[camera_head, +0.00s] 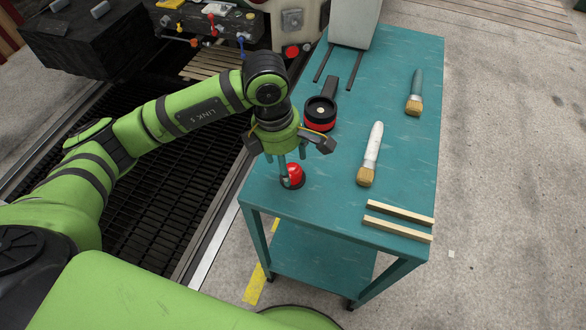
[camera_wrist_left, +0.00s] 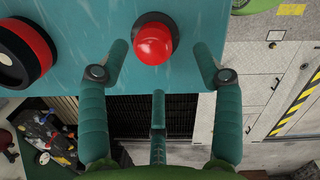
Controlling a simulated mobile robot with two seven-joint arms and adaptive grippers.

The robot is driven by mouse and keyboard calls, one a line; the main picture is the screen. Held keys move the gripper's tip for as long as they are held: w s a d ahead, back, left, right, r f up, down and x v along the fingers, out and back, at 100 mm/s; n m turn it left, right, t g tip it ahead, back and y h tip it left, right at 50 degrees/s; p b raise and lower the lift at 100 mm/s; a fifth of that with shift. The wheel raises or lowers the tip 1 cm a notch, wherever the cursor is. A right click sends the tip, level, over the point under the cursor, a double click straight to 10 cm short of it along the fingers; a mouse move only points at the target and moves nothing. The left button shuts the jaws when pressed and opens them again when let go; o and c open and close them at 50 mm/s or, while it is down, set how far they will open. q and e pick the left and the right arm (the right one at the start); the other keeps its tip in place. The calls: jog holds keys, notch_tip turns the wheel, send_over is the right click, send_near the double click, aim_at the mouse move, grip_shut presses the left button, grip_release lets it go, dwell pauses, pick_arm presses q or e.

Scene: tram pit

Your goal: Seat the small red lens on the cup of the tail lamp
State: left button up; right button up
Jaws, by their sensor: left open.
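The small red lens (camera_head: 294,172) is a glossy red dome with a dark rim, on the teal table top near its left edge. In the left wrist view the lens (camera_wrist_left: 153,42) shows between the tips of two fingers, with no finger seen touching it. My left gripper (camera_head: 285,160) is open and empty, just above the lens, and partly covers it. The tail lamp (camera_head: 320,114), with a black cup, a red band and a pale centre, lies behind the lens. In the left wrist view the lamp (camera_wrist_left: 24,50) is at the upper left.
The teal table (camera_head: 330,195) also bears a white-handled brush (camera_head: 372,150), a teal-handled brush (camera_head: 415,92) and two wooden strips (camera_head: 398,220). A pale box (camera_head: 354,22) stands at the back. A dark grated pit lies left.

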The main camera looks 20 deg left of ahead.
aim_at(292, 168)
pick_arm(q)
jog(key=f, duration=0.1)
jog(key=f+p, duration=0.1)
jog(key=d+f, duration=0.1)
jog(key=shift+w+d+f, duration=0.1)
jog(key=shift+w+f, duration=0.2)
jog(key=shift+w, duration=0.1)
jog(key=shift+f, duration=0.4)
jog(key=shift+c, duration=0.4)
jog(key=c, duration=1)
jog(key=shift+c, duration=0.2)
jog(key=shift+r, duration=0.1)
